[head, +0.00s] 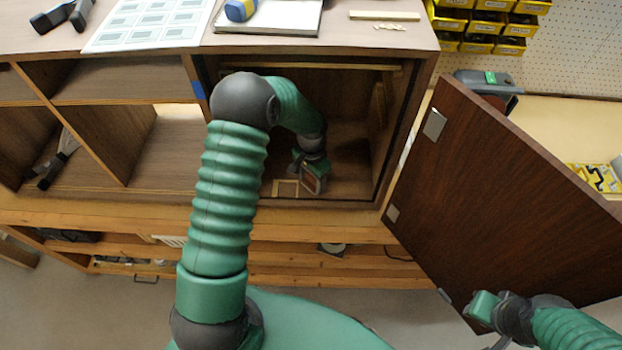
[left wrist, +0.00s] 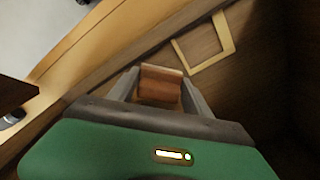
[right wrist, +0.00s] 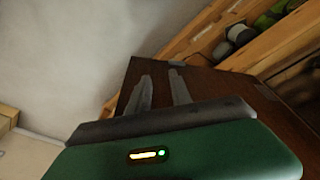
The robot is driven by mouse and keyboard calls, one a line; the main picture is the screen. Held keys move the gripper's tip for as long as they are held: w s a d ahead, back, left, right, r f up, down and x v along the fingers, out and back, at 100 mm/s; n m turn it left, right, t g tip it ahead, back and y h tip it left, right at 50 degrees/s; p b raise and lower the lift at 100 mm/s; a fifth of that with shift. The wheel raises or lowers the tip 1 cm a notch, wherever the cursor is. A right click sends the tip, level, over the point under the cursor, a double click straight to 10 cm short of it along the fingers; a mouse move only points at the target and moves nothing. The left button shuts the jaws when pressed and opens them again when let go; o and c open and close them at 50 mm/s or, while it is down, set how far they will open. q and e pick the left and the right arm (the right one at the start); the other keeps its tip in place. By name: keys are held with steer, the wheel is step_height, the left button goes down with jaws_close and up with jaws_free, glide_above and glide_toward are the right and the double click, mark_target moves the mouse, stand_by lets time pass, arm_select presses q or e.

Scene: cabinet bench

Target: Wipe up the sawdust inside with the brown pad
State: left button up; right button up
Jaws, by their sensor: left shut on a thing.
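My left arm reaches into the open cabinet compartment (head: 345,150). My left gripper (head: 314,178) is low inside, near the front of its floor. In the left wrist view, its fingers are shut on the brown pad (left wrist: 160,86), which has a paler top edge. I cannot tell whether the pad touches the floor. I cannot make out any sawdust; the arm hides part of the interior. The dark wooden door (head: 500,190) stands swung open to the right. My right gripper (right wrist: 160,92) has its fingers apart with nothing seen between them, close to the door.
A pale square frame (head: 286,188) lies on the compartment floor beside the pad. It also shows in the left wrist view (left wrist: 206,48). The compartment's side walls and front edge closely surround my left arm. Open shelves (head: 110,140) are at left; yellow bins (head: 490,22) are at upper right.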

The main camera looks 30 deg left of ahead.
arm_select(q)
steer(key=shift+f, duration=0.25)
steer(key=shift+a+f, duration=0.25)
steer(key=shift+f, duration=0.15)
